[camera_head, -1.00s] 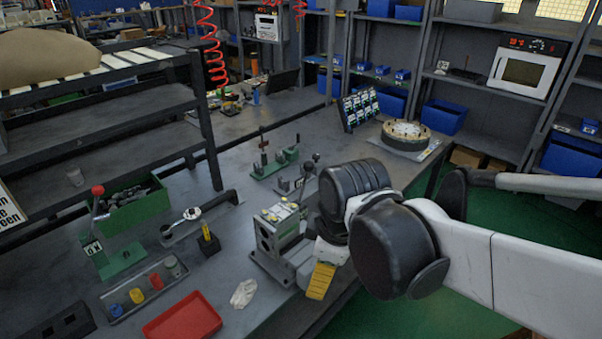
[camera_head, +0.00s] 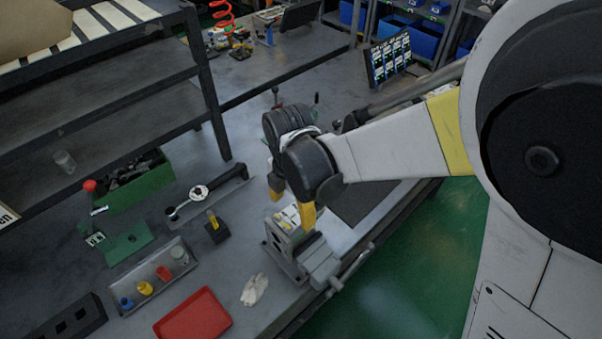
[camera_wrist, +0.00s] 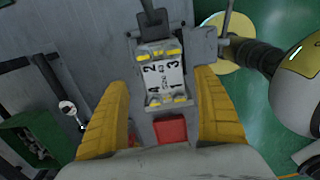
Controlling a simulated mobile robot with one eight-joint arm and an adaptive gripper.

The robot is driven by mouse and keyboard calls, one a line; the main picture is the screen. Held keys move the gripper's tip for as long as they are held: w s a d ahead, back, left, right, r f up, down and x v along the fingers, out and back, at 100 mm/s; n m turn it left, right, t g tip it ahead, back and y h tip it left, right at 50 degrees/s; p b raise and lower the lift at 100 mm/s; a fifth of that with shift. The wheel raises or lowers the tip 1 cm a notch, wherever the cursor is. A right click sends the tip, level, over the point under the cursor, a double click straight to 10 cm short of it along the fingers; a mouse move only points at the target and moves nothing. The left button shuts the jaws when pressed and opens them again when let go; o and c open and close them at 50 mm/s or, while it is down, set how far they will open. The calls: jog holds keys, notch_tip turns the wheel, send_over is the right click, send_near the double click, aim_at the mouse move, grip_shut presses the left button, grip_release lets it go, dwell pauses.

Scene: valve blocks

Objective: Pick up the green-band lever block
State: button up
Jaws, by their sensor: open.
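A pale block with yellow corner marks and the printed numbers 1 to 4 (camera_wrist: 163,76) lies between my gripper's yellow fingers in the wrist view. In the head view it shows at the grey vise (camera_head: 314,262), as a block (camera_head: 287,217) with yellow marks. I cannot make out a green band on it, so I cannot tell if it is the green-band lever block. My gripper (camera_head: 292,203) points down over it, open. The fingers (camera_wrist: 164,85) stand on both sides of the block, with visible gaps. My wrist hides part of the bench behind.
A red tray (camera_head: 193,317), a white glove (camera_head: 254,290) and a tray of small coloured pieces (camera_head: 150,280) are left of the vise. A green bin (camera_head: 142,186) and a red-knobbed lever on a green base (camera_head: 126,243) stand farther left. The shelf rack (camera_head: 205,80) rises behind.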

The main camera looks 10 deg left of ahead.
aim_at(294, 215)
jog(key=f, duration=0.2)
jog(key=f+b, duration=0.1)
jog(key=f, duration=0.1)
jog(key=shift+s+d+f, duration=0.1)
jog(key=shift+d+f, duration=0.1)
jog(key=shift+f, duration=0.15)
jog(key=shift+r, duration=0.1)
jog(key=c, duration=1.5)
